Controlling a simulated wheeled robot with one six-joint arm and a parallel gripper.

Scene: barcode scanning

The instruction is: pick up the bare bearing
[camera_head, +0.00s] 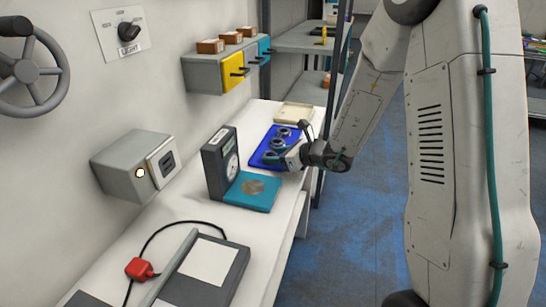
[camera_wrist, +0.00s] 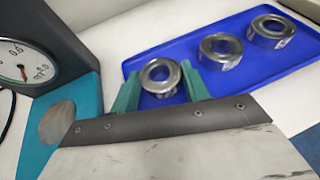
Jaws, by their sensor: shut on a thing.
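A plain metal ring bearing (camera_wrist: 160,76) sits between the two green fingers of my gripper (camera_wrist: 158,88) in the wrist view. The fingers are shut on its sides, at the near left end of the blue tray (camera_wrist: 255,75). In the head view my gripper (camera_head: 277,156) is over the tray.
A gauge with a dial (camera_head: 221,165) and a teal base (camera_head: 247,199) with a round plate stands close to the tray. A beige tray (camera_head: 294,113) lies behind.

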